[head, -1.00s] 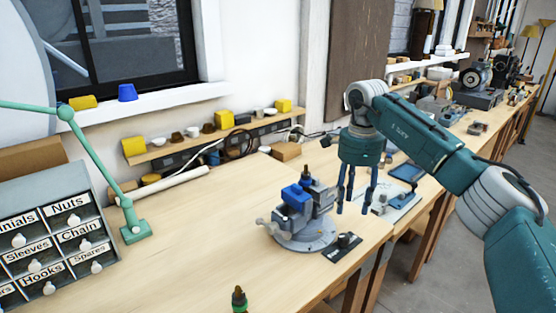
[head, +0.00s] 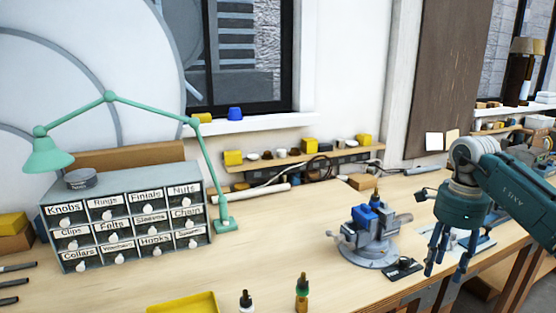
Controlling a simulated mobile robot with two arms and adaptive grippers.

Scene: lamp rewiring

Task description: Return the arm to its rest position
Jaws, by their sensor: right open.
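My right arm comes in from the right edge in the head view. Its gripper (head: 449,262) points down over the right part of the bench, with its fingers apart and nothing between them. It is to the right of a grey vise (head: 368,243) with blue jaws, and apart from it. A small dark block on a plate (head: 403,268) lies on the bench between the vise and the gripper. My left gripper is not in view.
A labelled drawer cabinet (head: 135,225) and a green desk lamp (head: 222,224) stand at left. Two dropper bottles (head: 302,290) and a yellow tray (head: 184,304) are at the front edge. A low shelf (head: 300,160) runs along the back. The bench middle (head: 280,235) is clear.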

